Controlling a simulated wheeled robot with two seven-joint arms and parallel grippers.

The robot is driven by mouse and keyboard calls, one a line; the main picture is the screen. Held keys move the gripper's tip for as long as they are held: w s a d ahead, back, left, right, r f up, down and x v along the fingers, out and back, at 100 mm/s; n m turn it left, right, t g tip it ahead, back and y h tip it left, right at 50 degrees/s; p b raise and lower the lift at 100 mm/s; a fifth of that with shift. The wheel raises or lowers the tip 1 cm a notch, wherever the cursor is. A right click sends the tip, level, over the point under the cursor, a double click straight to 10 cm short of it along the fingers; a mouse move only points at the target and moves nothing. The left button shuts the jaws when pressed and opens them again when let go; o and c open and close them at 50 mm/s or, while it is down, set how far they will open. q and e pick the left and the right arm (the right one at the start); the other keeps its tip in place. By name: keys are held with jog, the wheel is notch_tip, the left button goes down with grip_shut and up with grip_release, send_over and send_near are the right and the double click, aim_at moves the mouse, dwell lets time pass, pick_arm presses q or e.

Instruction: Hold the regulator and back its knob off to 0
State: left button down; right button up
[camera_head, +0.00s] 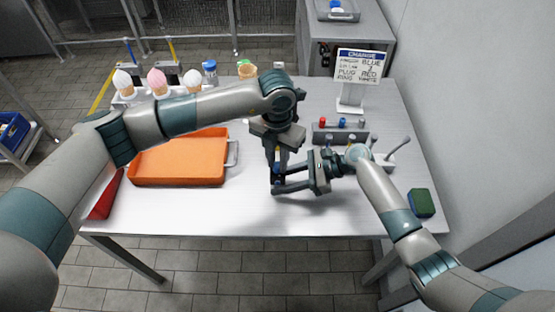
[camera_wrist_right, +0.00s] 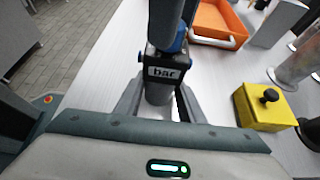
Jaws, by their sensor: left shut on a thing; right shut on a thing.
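The regulator (camera_head: 277,171) is a small dark body with blue parts, held above the table between my two grippers. In the right wrist view its dark block (camera_wrist_right: 162,71) bears a label reading "bar", with blue showing beside and above it and a pale cylinder below. My right gripper (camera_head: 278,180) comes in from the right and is shut on the regulator; its fingers (camera_wrist_right: 160,100) flank the lower part. My left gripper (camera_head: 278,158) reaches down from above and is shut on the regulator's upper part, where the knob is mostly hidden. The knob's setting cannot be read.
An orange tray (camera_head: 178,177) lies left of the grippers. Ice-cream cones (camera_head: 157,84) stand in a rack behind. A grey block with coloured plugs (camera_head: 340,136) and a sign (camera_head: 361,66) are at the back right. A green block (camera_head: 422,203) lies at right. A yellow box (camera_wrist_right: 264,108) shows in the wrist view.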

pick_arm(q)
jog(key=m, duration=0.6)
jog(key=shift+m, duration=0.4)
jog(key=m, duration=1.3)
jog(key=shift+m, duration=0.3)
jog(key=m, duration=0.3)
jog(key=shift+m, duration=2)
